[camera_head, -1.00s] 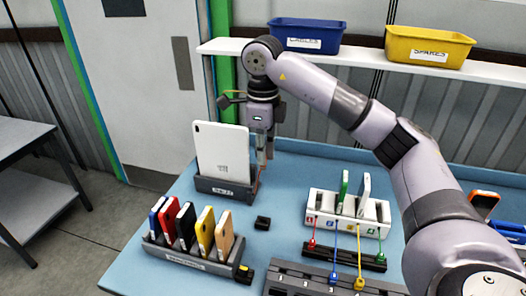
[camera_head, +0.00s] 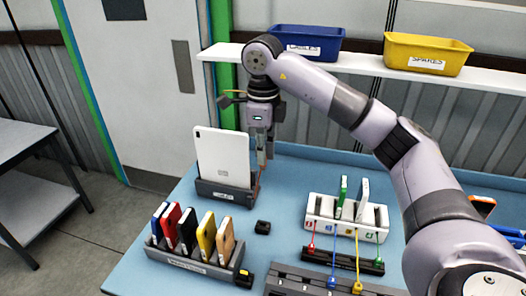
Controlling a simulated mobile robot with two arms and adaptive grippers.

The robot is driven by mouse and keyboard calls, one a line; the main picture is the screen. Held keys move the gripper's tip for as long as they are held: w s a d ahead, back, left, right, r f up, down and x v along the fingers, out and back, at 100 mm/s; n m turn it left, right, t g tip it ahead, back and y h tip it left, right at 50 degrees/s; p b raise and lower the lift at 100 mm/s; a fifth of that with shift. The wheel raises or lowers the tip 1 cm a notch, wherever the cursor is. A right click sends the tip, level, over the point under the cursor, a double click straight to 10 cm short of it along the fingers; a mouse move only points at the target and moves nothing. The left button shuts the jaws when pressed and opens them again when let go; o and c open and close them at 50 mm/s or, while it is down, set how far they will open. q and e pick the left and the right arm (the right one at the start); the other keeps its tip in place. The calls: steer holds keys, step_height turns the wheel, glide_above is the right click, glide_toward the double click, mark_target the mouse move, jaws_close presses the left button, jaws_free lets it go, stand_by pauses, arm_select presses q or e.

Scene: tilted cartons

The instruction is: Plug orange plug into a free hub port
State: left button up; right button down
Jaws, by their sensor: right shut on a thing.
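My right gripper (camera_head: 265,161) points down beside the right edge of the white tablet (camera_head: 222,157), at the back of the blue table. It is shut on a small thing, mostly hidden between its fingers. A thin orange strip (camera_head: 257,184) shows just below, by the tablet's dark dock (camera_head: 226,193), and fits the orange plug with its cable. The long dark numbered hub (camera_head: 300,282) lies at the front edge; a blue plug (camera_head: 332,282) and a yellow plug (camera_head: 357,286) stand at it. Its other ports are too small to judge. My left gripper is out of view.
A white rack (camera_head: 322,206) holds upright devices; coloured cables run from it. A red plug (camera_head: 311,247) and a green plug (camera_head: 378,261) stand at a dark strip (camera_head: 345,263). A phone rack (camera_head: 188,262) is front left. A small black block (camera_head: 263,227) lies mid-table.

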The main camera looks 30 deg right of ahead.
step_height(320, 180, up, 2)
steer(key=shift+p, duration=0.6)
steer(key=shift+f, duration=0.1)
step_height(320, 180, down, 16)
steer(key=b, duration=1)
steer(key=shift+b, duration=0.35)
stand_by(0.5)
steer(key=shift+s, duration=0.15)
steer(key=s+a+b, duration=0.1)
steer(key=s+a, duration=0.1)
steer(key=s, duration=0.6)
steer(key=s+a+b, duration=0.1)
steer(key=s+a, duration=0.2)
steer(key=s, duration=0.5)
steer(key=shift+s+a, duration=0.2)
steer(key=shift+a, duration=0.1)
stand_by(1.2)
stand_by(0.5)
